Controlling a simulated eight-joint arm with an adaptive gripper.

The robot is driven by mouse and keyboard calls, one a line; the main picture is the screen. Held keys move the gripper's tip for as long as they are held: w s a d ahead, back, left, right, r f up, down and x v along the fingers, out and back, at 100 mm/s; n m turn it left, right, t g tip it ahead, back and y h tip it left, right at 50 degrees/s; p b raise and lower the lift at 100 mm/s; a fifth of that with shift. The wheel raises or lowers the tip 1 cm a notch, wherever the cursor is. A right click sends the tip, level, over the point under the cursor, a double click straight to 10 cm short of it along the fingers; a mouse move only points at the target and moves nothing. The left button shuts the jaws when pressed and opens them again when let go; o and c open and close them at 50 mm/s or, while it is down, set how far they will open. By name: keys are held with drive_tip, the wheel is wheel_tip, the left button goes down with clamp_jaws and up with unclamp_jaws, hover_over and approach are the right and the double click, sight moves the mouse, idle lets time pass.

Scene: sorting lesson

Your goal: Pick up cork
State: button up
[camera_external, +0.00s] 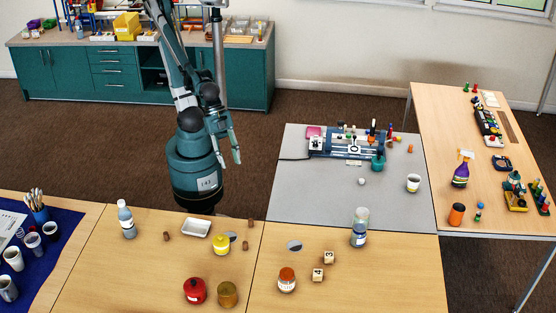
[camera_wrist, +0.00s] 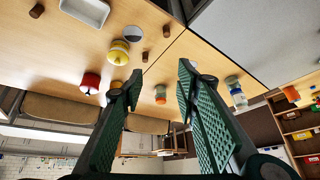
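Several small brown corks stand on the wooden table: one (camera_external: 166,236) left of the white tray, one (camera_external: 245,245) right of the yellow jar, and one (camera_external: 251,222) further back. The wrist view shows corks too, one at top left (camera_wrist: 37,11), one near the table seam (camera_wrist: 166,31) and one below it (camera_wrist: 145,57). My gripper (camera_external: 229,159) is open and empty, raised beside my base, behind the wooden table. Its two green fingers (camera_wrist: 160,78) are spread wide in the wrist view, with no cork between them.
An orange-lidded jar (camera_external: 287,281) and number blocks (camera_external: 318,274) stand to the right. The table's front right is clear.

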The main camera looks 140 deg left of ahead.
drive_tip(key=w+d+f+m+g, duration=0.1)
drive_tip(key=d+f+m, duration=0.1)
drive_tip(key=d, duration=0.3)
drive_tip(key=w+d+f+m+g, duration=0.1)
drive_tip(key=w+d+m, duration=0.1)
drive_tip(key=d, duration=0.2)
drive_tip(key=m+g+p, duration=0.2)
drive_tip(key=m+g, duration=0.2)
drive_tip(key=m, duration=0.6)
hover_over(165, 233)
drive_tip(key=f, duration=1.6)
drive_tip(key=shift+w+a, duration=0.2)
drive_tip(key=shift+w, duration=0.2)
drive_tip(key=shift+s+d+f+m+y, duration=0.25)
drive_tip(key=shift+d+m+y, duration=0.05)
drive_tip(key=shift+m, duration=0.1)
drive_tip(key=shift+f, duration=0.15)
drive_tip(key=shift+f, duration=1.2)
drive_tip(key=shift+f, duration=0.1)
